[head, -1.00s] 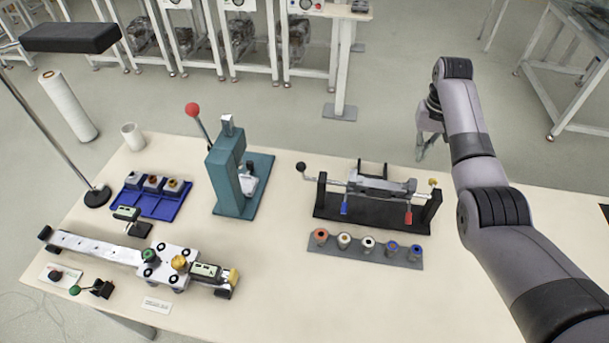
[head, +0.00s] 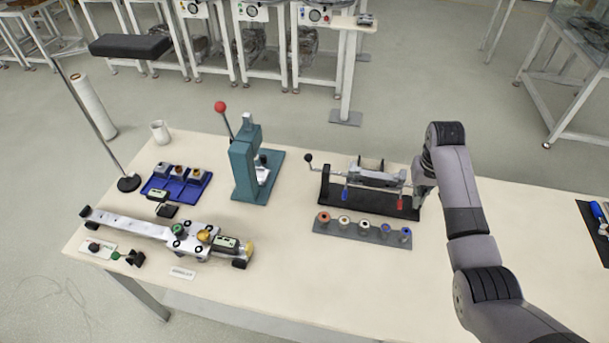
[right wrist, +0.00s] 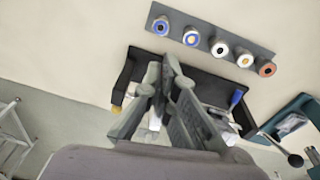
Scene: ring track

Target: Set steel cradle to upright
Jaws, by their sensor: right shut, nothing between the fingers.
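The steel cradle (head: 376,179) is a grey bar with two thin prongs standing up behind it. It hangs on a rod above a black base (head: 342,198), with a black ball knob at its left end. A blue-tipped and a red-tipped pin point down at its front. My right gripper (head: 421,183) is at the right end of the fixture, shut and empty. In the right wrist view my right gripper (right wrist: 163,82) covers much of the cradle and base (right wrist: 207,84); contact cannot be told. My left gripper is not in view.
A grey strip (head: 322,228) with several coloured-ring bushings lies in front of the fixture. A teal press (head: 243,170) with a red-knobbed lever stands left of it. A blue tray (head: 187,199) and a rail device (head: 133,227) are farther left. The front of the table is clear.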

